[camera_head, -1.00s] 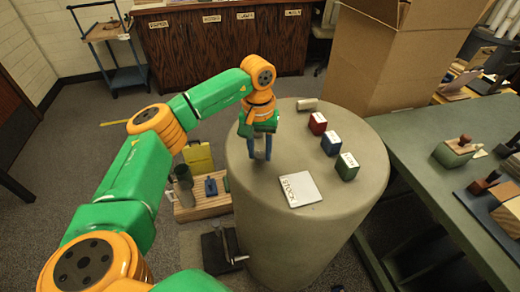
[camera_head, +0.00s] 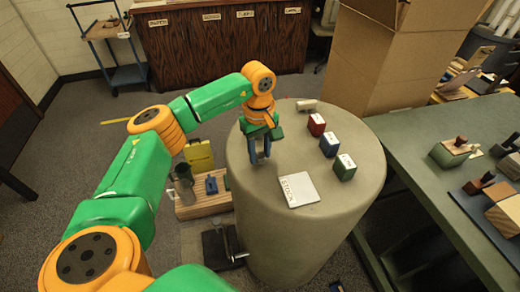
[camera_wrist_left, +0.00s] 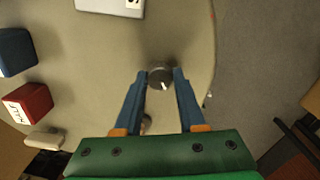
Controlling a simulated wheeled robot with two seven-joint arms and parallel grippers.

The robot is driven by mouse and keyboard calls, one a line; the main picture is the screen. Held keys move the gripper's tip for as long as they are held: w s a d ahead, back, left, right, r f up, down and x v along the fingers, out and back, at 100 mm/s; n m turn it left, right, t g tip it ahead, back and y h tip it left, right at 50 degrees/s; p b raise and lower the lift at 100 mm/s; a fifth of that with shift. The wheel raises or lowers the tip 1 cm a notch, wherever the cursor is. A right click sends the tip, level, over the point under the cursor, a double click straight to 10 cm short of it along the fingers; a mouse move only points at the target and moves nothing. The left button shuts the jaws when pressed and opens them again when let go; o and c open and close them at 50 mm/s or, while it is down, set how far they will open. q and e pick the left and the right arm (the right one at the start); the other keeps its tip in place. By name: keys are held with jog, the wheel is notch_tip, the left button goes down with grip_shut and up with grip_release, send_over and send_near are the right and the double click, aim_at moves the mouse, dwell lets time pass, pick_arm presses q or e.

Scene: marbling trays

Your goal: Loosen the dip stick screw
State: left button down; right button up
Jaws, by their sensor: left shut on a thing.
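The dip stick screw shows in the left wrist view as a small dark round knob (camera_wrist_left: 160,78) with a pale mark on its face. It stands near the edge of the round grey drum top (camera_head: 310,235). My left gripper (camera_head: 260,160) points down at that edge. In the left wrist view its blue fingers (camera_wrist_left: 161,74) stand on either side of the knob and are shut on it. A small greyish piece (camera_wrist_left: 146,122) shows partly behind the left finger; I cannot tell what it is. In the head view the knob is hidden by the fingers. My right gripper is out of view.
On the drum top are a red block (camera_head: 316,125), a blue block (camera_head: 330,144), a green block (camera_head: 345,167), a white stock card (camera_head: 299,190) and a pale small cylinder (camera_head: 306,105). A cardboard box (camera_head: 370,60) stands behind; a green table (camera_head: 440,190) is at right.

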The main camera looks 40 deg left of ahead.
pick_arm(q)
jog(key=n, duration=0.3)
jog(key=shift+w+r+n, duration=0.1)
jog(key=shift+n, duration=0.3)
jog(key=n+p, duration=0.1)
jog(key=n, duration=0.2)
jog(key=shift+n, duration=0.3)
jog(key=n, duration=0.6)
jog(key=shift+p, duration=0.4)
jog(key=n, duration=0.4)
jog(key=n+p, duration=0.1)
jog(key=n, duration=0.2)
jog(key=n+p, duration=0.1)
jog(key=n, duration=0.6)
jog(key=n+p, duration=0.1)
jog(key=n, duration=0.3)
jog(key=n+p, duration=0.2)
jog(key=n, duration=0.3)
jog(key=n+p, duration=0.2)
jog(key=n, duration=0.2)
jog(key=shift+g, duration=0.3)
jog(key=shift+n+p, duration=1.25)
jog(key=shift+n, duration=1.25)
jog(key=shift+f, duration=0.2)
